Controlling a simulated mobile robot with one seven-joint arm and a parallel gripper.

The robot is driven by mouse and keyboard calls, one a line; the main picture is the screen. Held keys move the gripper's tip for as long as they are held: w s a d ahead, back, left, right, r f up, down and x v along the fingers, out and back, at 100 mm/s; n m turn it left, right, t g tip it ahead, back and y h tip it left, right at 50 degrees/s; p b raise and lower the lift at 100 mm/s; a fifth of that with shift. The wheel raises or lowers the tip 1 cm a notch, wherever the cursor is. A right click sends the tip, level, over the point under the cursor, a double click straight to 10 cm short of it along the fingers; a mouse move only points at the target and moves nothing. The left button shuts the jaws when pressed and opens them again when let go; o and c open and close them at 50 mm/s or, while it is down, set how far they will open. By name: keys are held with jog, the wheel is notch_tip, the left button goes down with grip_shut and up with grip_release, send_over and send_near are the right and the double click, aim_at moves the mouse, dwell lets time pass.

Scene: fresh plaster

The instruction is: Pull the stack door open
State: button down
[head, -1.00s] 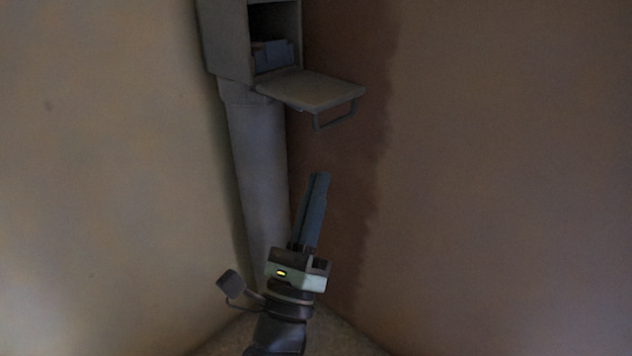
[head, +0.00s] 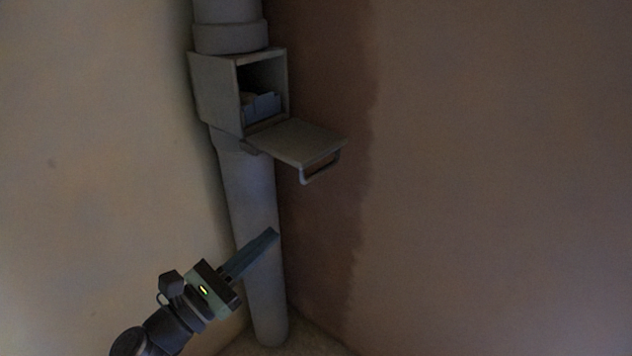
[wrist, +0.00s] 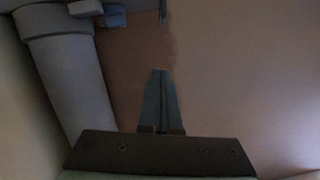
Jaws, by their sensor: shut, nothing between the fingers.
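The stack door (head: 298,142) is a flat grey panel hinged at the bottom of a box (head: 217,91) on the stack. It hangs open, roughly level, sticking out to the right. A loop handle (head: 320,170) is on its outer edge. Something pale and bluish (head: 261,106) sits inside the box. My gripper (head: 273,234) is shut and empty, in front of the pipe below the door and apart from the handle. In the wrist view, my gripper's fingers (wrist: 159,73) are together with nothing between them; the door is mostly out of frame above.
The grey pipe (head: 248,190) runs from floor to top in a corner; it also shows in the wrist view (wrist: 72,80). A pale wall (head: 90,150) is on the left, and a brown plaster wall with a darker damp-looking strip (head: 480,170) is on the right.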

aim_at(313, 178)
jog(key=w+d+r+b, duration=0.4)
jog(key=w+d+r, duration=0.1)
jog(key=d+r, duration=0.1)
jog(key=shift+w+d+b, duration=0.3)
jog(key=shift+d+b, duration=0.1)
jog(key=shift+d, duration=0.45)
jog(key=shift+r, duration=0.1)
jog(key=shift+s+d+r+n+p, duration=0.2)
jog(key=shift+r+n+p, duration=0.3)
jog(key=shift+p, duration=0.55)
jog(key=shift+s+d+r+n+p, duration=0.15)
jog(key=shift+r+n+p, duration=0.35)
jog(key=shift+n+p, duration=0.25)
jog(key=shift+f, duration=0.15)
